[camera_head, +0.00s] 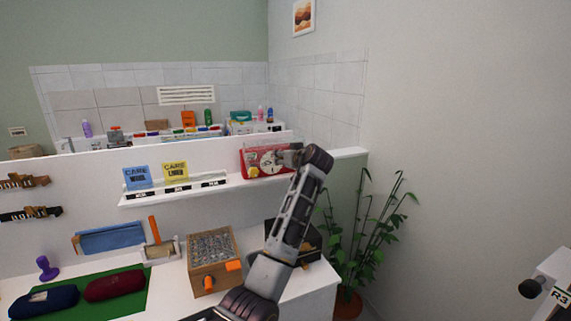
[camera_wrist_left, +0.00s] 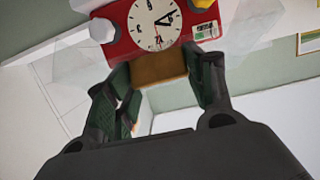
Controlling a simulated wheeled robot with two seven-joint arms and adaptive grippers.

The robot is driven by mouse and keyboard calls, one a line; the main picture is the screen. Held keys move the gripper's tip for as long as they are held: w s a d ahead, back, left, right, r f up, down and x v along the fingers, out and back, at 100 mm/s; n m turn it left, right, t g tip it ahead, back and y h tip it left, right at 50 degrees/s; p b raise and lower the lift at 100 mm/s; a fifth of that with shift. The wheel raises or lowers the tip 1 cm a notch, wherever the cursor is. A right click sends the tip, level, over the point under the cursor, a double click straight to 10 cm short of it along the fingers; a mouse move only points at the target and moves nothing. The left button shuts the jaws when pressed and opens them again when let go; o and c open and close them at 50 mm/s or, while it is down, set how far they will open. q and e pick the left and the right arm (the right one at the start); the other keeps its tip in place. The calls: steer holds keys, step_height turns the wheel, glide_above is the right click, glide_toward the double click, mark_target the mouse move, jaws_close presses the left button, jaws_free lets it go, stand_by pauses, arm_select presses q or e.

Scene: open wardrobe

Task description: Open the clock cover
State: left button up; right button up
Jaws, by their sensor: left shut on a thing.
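The red clock (camera_head: 266,161) with a white round dial stands at the right end of the white wall shelf in the head view. In the left wrist view the clock (camera_wrist_left: 157,22) fills the top middle, its dial tilted. A clear, see-through cover (camera_wrist_left: 78,62) shows as faint panes around it. My left gripper (camera_head: 293,157) reaches the clock from the right. In the wrist view its two fingers are closed on a brown block (camera_wrist_left: 160,68) by the clock's edge, which looks like the cover's handle. How it joins the cover is unclear.
Blue and yellow care cards (camera_head: 174,172) stand left of the clock on the shelf (camera_head: 235,184). Below are a wooden box (camera_head: 213,262), an orange-handled roller (camera_head: 160,247) and a green mat (camera_head: 130,303). A potted plant (camera_head: 362,235) stands at right.

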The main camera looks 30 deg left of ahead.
mark_target(285, 147)
arm_select(q)
step_height(285, 147, up, 2)
steer(key=shift+w+a+r+p, duration=0.1)
steer(key=shift+a+r+p, duration=0.1)
steer(key=shift+p, duration=0.25)
steer(key=shift+r+p, duration=0.3)
steer(key=shift+r, duration=0.1)
steer(key=shift+w+a+r+g+h+p, duration=0.25)
steer(key=shift+r+g+h+p, duration=0.25)
steer(key=shift+r+h+p, duration=0.15)
steer(key=shift+w+a+r+g+h+p, duration=0.25)
steer(key=shift+r+g+h+p, duration=0.25)
steer(key=shift+r, duration=0.2)
steer(key=shift+w+a+r+g+h+p, duration=0.3)
steer(key=shift+a+r+g+h, duration=0.1)
steer(key=shift+g+h, duration=0.2)
steer(key=o, duration=1.5)
steer(key=shift+w+a+f, duration=0.1)
steer(key=shift+w+a, duration=0.05)
steer(key=shift+c, duration=0.2)
